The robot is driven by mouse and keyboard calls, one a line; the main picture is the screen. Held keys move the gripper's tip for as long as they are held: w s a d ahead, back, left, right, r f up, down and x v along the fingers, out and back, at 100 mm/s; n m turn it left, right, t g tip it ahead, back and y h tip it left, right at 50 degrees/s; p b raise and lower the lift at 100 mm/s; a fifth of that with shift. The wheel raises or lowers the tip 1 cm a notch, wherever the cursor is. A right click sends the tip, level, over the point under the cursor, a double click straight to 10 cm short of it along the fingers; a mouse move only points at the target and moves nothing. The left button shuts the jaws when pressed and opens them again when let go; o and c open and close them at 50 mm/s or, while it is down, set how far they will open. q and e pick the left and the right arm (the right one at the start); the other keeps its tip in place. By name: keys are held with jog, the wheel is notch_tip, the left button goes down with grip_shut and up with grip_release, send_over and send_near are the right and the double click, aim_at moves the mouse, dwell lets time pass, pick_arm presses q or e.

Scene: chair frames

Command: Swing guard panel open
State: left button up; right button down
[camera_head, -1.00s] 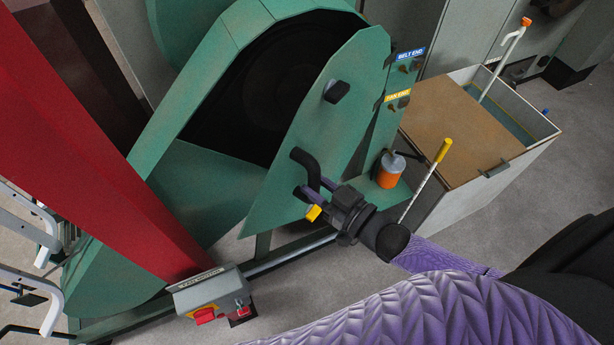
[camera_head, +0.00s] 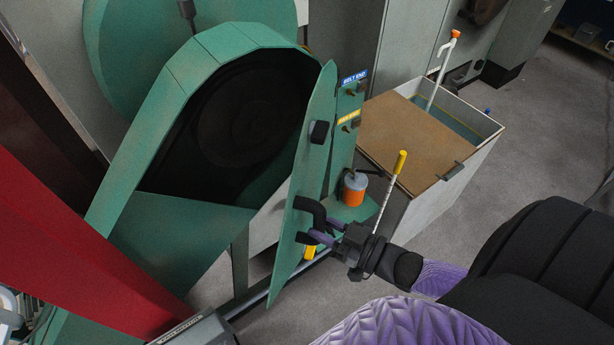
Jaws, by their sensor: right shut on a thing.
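The green guard panel (camera_head: 303,190) stands swung out from the green guard housing (camera_head: 150,125), seen nearly edge-on. The dark inside of the housing (camera_head: 235,130) shows to its left. A black knob or latch (camera_head: 319,132) sits on the panel's upper face. A black bent handle (camera_head: 308,207) sticks out lower on the panel. My right gripper (camera_head: 322,230) is shut on the panel handle, its purple fingers at the handle's lower part. The exact finger contact is partly hidden. My left gripper is out of view.
An orange can (camera_head: 354,189) stands on a green ledge behind the panel. A yellow-tipped rod (camera_head: 391,190) rises near my right wrist. A grey bin with a brown lid (camera_head: 415,145) stands to the right. A red beam (camera_head: 70,250) crosses the left. Grey floor is open at right.

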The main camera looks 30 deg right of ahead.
jog(key=shift+s+d+r, duration=0.1)
jog(key=shift+s+d, duration=0.6)
jog(key=shift+d, duration=0.2)
jog(key=s+d+b, duration=0.1)
jog(key=s+d, duration=0.4)
jog(key=d, duration=0.3)
jog(key=shift+s+d, duration=0.15)
jog(key=shift+d, duration=0.15)
jog(key=s+d+b, duration=0.3)
jog(key=d+b, duration=0.2)
jog(key=d, duration=0.4)
jog(key=shift+d, duration=0.3)
jog(key=shift+c, duration=1.6)
grip_release()
